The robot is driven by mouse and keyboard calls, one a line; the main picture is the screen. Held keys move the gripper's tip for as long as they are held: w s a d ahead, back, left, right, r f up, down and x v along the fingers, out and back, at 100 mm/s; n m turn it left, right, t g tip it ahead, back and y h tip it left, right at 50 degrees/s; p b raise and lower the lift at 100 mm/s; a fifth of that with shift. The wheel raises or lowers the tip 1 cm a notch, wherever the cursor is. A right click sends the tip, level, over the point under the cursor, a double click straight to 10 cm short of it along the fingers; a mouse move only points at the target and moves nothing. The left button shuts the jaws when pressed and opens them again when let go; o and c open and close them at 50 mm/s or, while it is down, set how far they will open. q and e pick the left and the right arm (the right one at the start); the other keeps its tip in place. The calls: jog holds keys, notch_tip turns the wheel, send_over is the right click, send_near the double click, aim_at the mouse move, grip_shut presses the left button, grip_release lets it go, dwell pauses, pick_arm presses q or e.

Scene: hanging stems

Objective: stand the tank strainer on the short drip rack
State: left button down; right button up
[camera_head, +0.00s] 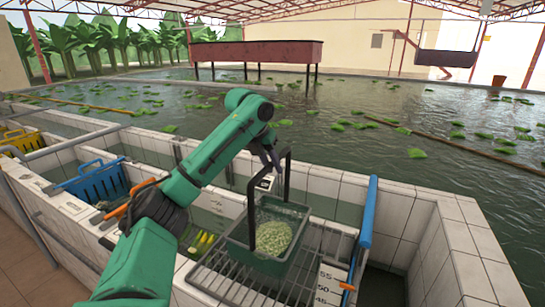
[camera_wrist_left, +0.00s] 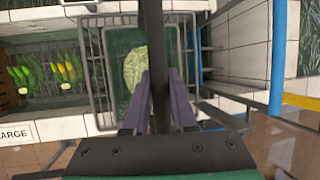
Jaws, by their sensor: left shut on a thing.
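The tank strainer (camera_head: 268,263) is a dark green basket with a tall black handle and a pale green heap inside. In the head view my left gripper (camera_head: 270,160) is shut on the top bar of the handle. In the left wrist view the two purple fingers (camera_wrist_left: 160,92) close on the handle, with the strainer (camera_wrist_left: 115,45) beyond them. The strainer is roughly upright over the short drip rack (camera_head: 215,282), a grey metal grate. I cannot tell whether its base touches the bars. My right gripper is not in view.
Yellow and green fruit (camera_head: 202,241) lies left of the rack. A blue crate (camera_head: 92,182) is farther left. Tiled walls (camera_head: 440,235) edge the pond.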

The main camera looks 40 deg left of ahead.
pick_arm(q)
notch_tip(320, 180, down, 6)
jog(key=shift+r+b, duration=0.25)
jog(key=shift+b, duration=0.35)
jog(key=shift+s, duration=0.1)
jog(key=shift+f, duration=0.1)
jog(key=c, duration=0.7)
grip_release()
jog(key=shift+o, duration=0.3)
jog(key=shift+d, duration=0.1)
